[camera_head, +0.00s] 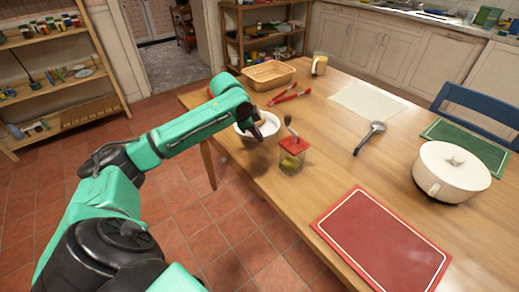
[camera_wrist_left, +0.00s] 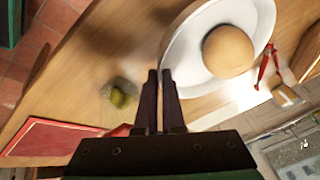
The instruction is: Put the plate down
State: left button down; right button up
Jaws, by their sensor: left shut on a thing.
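A white plate (camera_head: 271,127) with a round tan bun on it is at the left edge of the table, partly hidden by my left gripper. In the left wrist view the plate (camera_wrist_left: 186,75) fills the upper middle and the bun (camera_wrist_left: 228,51) sits inside its rim. My left gripper (camera_head: 257,135) is shut on the near rim of the plate; its dark fingers (camera_wrist_left: 159,74) lie close together there. The plate looks roughly level; I cannot tell whether it touches the table. My right gripper is not in view.
A red-lidded glass jar (camera_head: 292,160) stands close to the plate. A wicker basket (camera_head: 268,74), red tongs (camera_head: 289,95) and a mug (camera_head: 319,64) lie beyond. A ladle (camera_head: 369,137), white pot (camera_head: 450,173) and red mat (camera_head: 382,242) are to the right. Bare wood (camera_head: 325,120) lies between.

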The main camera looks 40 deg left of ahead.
pick_arm(q)
notch_tip(320, 180, down, 6)
jog(key=shift+r, duration=0.15)
jog(key=c, duration=1)
grip_release()
jog(key=v, duration=1.2)
jog(key=shift+d, duration=0.1)
